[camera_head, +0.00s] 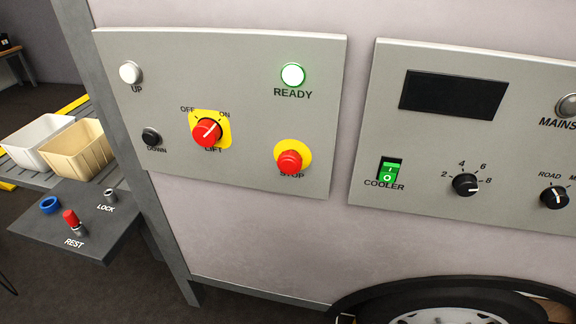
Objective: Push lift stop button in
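The red lift stop button (290,162) sits on a yellow round backing at the lower right of the left grey panel (240,150). The word STOP below it is partly covered by the button. The button stands out from the panel. On the same panel are the red LIFT rotary switch (206,132) on a yellow plate, turned toward ON, a white UP button (130,72), a black DOWN button (151,137), and a READY lamp (292,75) lit green. Neither of my grippers is in view.
A second panel (420,210) at right has a dark display (453,95), a green COOLER switch (390,170) and black knobs (465,184). A shelf (110,235) at lower left holds a red-topped REST peg (72,221). Two crates (80,150) stand behind it. A wheel (450,315) is below.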

